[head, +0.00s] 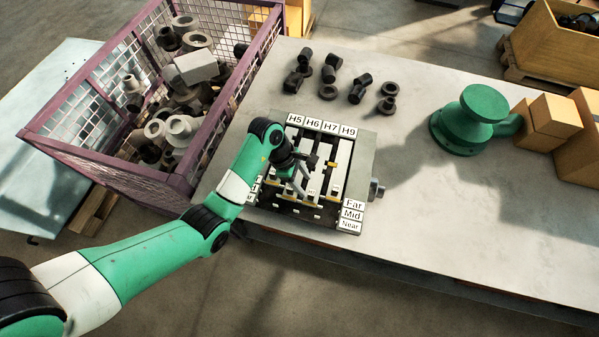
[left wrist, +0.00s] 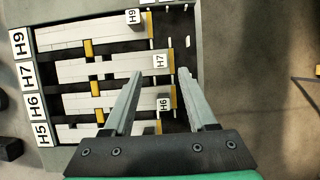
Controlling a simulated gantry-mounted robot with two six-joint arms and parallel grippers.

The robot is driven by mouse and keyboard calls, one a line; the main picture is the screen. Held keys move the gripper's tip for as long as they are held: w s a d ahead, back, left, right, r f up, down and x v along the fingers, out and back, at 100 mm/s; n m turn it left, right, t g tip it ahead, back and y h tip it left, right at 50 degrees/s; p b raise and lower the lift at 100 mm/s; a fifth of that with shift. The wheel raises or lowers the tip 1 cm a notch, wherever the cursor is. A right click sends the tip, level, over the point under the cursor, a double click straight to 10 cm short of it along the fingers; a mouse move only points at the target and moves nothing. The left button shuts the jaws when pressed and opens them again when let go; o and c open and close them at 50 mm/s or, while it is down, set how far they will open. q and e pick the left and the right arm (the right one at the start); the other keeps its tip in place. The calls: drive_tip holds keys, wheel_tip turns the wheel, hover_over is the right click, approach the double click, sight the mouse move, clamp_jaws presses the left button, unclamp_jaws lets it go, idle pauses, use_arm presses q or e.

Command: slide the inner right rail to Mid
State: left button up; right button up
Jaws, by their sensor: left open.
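The fixture (head: 368,155) on the bench holds several pale rails under the labels H5, H6, H7 and H9. The inner right rail appears to be the H7 rail (left wrist: 75,70), with a small H7 tag (left wrist: 160,62) near its end and a yellow piece beside it. The Far, Mid and Near labels (head: 353,214) are at the fixture's front right corner. Contact cannot be told. In the head view it partly hides the rails. My right gripper is out of view.
A purple mesh crate (head: 82,157) of metal parts stands left of the bench (head: 440,215). Several dark parts (head: 330,68) lie behind the fixture. A green flanged part (head: 468,120) and cardboard boxes (head: 552,115) are at the right.

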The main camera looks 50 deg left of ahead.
use_arm(q)
drive_tip(key=v, duration=0.4)
idle(0.4)
